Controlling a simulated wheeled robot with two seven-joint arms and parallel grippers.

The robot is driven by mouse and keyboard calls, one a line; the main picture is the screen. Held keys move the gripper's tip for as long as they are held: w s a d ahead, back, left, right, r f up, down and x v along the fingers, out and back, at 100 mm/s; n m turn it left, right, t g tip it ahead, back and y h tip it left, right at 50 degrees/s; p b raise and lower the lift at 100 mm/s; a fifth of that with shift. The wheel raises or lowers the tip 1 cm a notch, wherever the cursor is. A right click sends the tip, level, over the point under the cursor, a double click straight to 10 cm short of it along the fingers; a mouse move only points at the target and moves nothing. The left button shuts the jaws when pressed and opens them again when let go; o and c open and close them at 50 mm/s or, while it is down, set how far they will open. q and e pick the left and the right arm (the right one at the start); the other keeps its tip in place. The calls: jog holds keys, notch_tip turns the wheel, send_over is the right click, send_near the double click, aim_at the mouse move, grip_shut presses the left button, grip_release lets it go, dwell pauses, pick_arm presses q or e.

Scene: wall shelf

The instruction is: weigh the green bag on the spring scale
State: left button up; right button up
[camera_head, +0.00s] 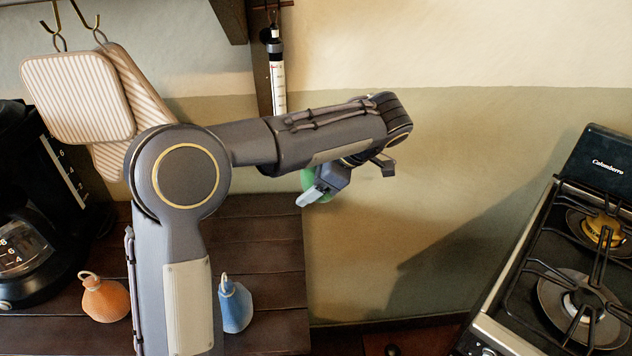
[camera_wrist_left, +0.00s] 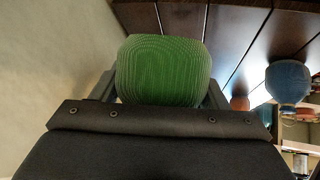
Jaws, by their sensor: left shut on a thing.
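The green bag (camera_wrist_left: 163,70) fills the space between the fingers of my left gripper (camera_wrist_left: 158,92) in the left wrist view. In the head view my left gripper (camera_head: 312,190) is right of the wooden shelf top, with the green bag (camera_head: 307,184) mostly hidden behind it. The gripper is shut on the bag and holds it up in the air. The spring scale (camera_head: 277,80), a white tube with marks, hangs upright on the wall above my left arm. Its lower end is hidden behind the arm. My right gripper is not in view.
An orange bag (camera_head: 105,299) and a blue bag (camera_head: 236,305) stand on the wooden top (camera_head: 270,250). A coffee maker (camera_head: 25,220) is at the left. Striped pot holders (camera_head: 75,97) hang on hooks. A stove (camera_head: 570,270) is at the right. The wall between is clear.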

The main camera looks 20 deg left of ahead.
pick_arm(q)
jog(key=shift+a, duration=0.1)
dwell(0.3)
jog(key=shift+s+a+b, duration=0.25)
jog(key=shift+a+b, duration=0.15)
jog(key=shift+f, duration=0.1)
jog(key=shift+s+a+f+b, duration=0.15)
jog(key=shift+a+f+b, duration=0.1)
jog(key=shift+f+b, duration=0.3)
dwell(0.4)
jog(key=shift+a+f+b, duration=0.15)
jog(key=shift+f+b, duration=0.25)
jog(key=shift+b, duration=0.3)
